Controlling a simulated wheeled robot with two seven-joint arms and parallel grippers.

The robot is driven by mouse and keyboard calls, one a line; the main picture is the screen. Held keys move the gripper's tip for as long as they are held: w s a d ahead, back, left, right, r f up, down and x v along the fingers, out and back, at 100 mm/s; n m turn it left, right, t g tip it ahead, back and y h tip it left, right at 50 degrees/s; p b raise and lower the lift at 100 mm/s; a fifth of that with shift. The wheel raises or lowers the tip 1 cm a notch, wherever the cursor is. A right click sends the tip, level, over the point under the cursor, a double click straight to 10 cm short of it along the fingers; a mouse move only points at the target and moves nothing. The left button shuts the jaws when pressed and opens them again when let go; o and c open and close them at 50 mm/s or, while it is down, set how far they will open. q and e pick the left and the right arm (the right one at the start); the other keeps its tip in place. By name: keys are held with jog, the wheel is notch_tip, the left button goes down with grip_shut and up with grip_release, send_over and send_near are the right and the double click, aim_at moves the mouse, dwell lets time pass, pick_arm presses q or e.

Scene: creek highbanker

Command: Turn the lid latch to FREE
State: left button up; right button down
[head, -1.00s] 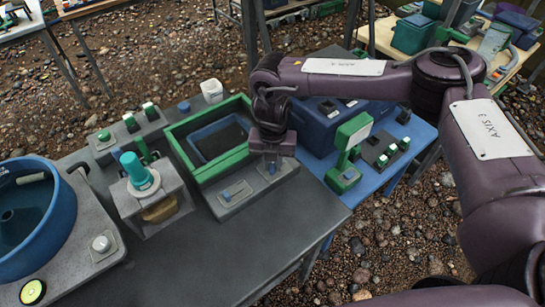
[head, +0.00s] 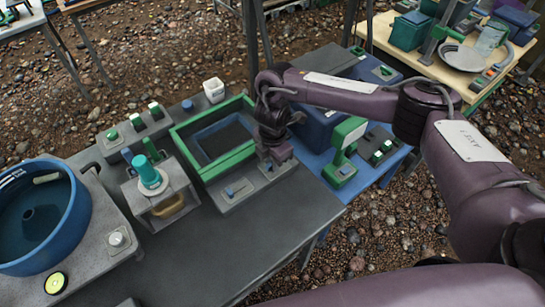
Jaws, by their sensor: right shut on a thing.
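A grey box with a green rim (head: 240,153) stands at the back of the grey bench. Its front ledge carries two small plates with blue knobs. The left blue knob (head: 230,190) is uncovered. My right gripper (head: 272,164) points down at the right end of the ledge, shut on the small blue latch at the right plate. The jaws hide most of that latch. I cannot read any FREE mark or tell the latch's exact angle. My left gripper is not in view.
A teal-capped knob (head: 150,176) on a grey frame and a large blue tub (head: 68,225) stand left. A green stand (head: 345,150) is close right of my gripper. The bench front is clear.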

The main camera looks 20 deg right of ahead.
jog(key=shift+w+m, duration=0.1)
jog(key=shift+m, duration=0.2)
jog(key=c, duration=1.3)
grip_release()
notch_tip(320, 180, up, 8)
jog(key=shift+f+p, duration=0.1)
jog(key=shift+p, duration=0.5)
